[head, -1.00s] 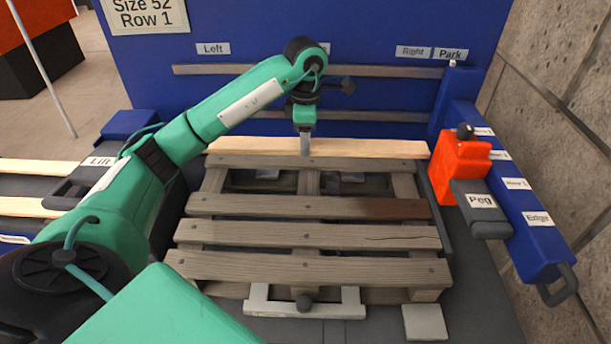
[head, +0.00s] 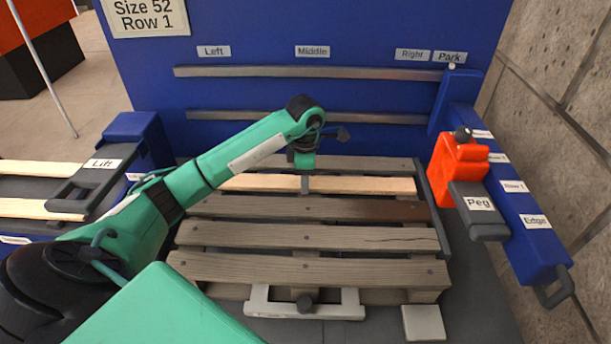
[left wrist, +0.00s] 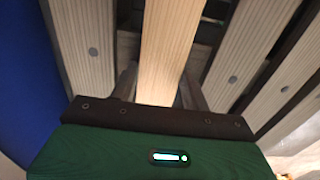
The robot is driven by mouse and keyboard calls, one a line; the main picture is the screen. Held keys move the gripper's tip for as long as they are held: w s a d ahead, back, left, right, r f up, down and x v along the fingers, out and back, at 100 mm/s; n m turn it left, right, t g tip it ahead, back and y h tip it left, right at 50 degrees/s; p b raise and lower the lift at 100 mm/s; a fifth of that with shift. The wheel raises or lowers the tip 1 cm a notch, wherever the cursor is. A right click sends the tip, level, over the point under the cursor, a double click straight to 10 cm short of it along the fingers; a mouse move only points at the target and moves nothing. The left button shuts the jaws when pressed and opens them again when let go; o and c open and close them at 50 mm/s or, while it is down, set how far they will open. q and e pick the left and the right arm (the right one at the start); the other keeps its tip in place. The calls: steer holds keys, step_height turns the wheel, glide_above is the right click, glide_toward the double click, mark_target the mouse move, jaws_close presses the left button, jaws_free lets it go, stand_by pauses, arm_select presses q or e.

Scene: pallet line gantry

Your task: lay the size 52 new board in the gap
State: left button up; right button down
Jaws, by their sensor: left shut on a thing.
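The new board (head: 365,185) is a pale, clean plank. It lies across the pallet in the head view, between the far grey slat (head: 375,164) and the slat with a dark stained right end (head: 395,210). My left gripper (head: 304,186) is shut on the board near its middle, from above. In the left wrist view the pale board (left wrist: 168,45) runs between the two fingers (left wrist: 160,88), with grey slats on both sides. Whether the board rests on the pallet or hangs just above it, I cannot tell. My right gripper is not in view.
An orange peg block (head: 460,165) stands on the blue rail at the right. Pale boards (head: 40,208) lie on the lift at the left. A blue panel with metal rails (head: 310,72) stands behind.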

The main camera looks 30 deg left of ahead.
arm_select(q)
steer(key=shift+f, duration=0.1)
steer(key=o, duration=1)
steer(key=shift+o, duration=0.6)
steer(key=shift+r, duration=0.25)
step_height(320, 180, up, 4)
steer(key=shift+b, duration=0.5)
step_height(320, 180, up, 8)
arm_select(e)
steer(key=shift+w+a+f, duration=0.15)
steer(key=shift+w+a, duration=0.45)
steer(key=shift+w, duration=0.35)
arm_select(q)
steer(key=shift+f, duration=0.1)
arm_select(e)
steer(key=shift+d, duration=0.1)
